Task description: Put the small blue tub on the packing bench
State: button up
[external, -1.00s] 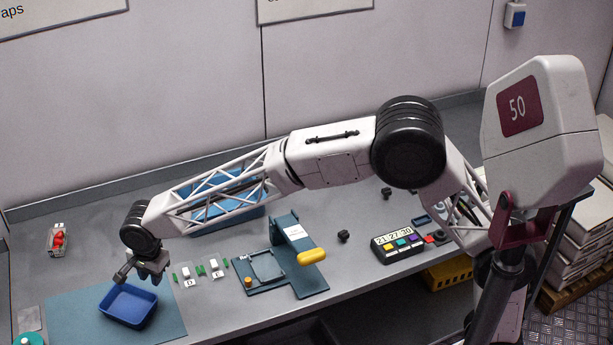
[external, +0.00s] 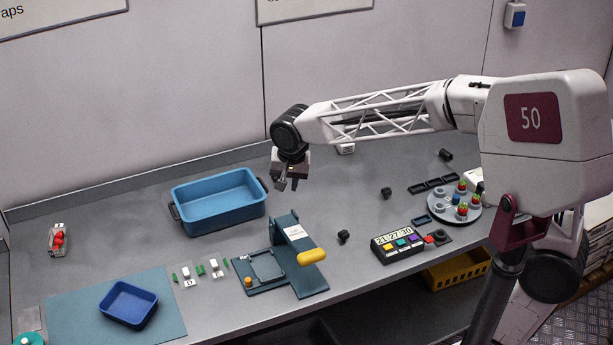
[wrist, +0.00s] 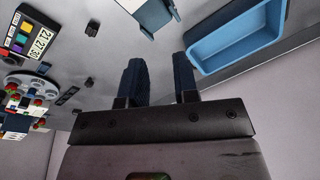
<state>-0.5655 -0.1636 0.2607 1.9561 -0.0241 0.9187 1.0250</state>
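The small dark blue tub (external: 128,304) sits upright and looks empty on a teal mat (external: 65,318), at the lower left of the grey bench (external: 345,285) in the external view. My gripper (external: 288,184) is well away from it, up and to the right, above the back of the bench. In the wrist view my gripper (wrist: 160,68) has its two dark fingers apart with nothing between them. The small tub does not show in the wrist view.
A larger light blue tub (external: 215,217) with black handles stands left of my gripper. A teal press-like fixture (external: 300,262), a button box (external: 398,243) and a round berry stand (external: 455,210) lie rightward.

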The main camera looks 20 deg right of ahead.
jog(key=s+d+n, duration=0.2)
jog(key=s+d, duration=0.6)
jog(key=d, duration=0.6)
jog(key=s+d+n, duration=0.1)
jog(key=s+d, duration=0.6)
jog(key=d, duration=0.7)
jog(key=s+d+f+n+h, duration=0.1)
jog(key=s+d+f+n, duration=0.1)
jog(key=s+d, duration=0.4)
jog(key=s+f, duration=0.1)
jog(key=s, duration=0.2)
jog(key=shift+t, duration=0.4)
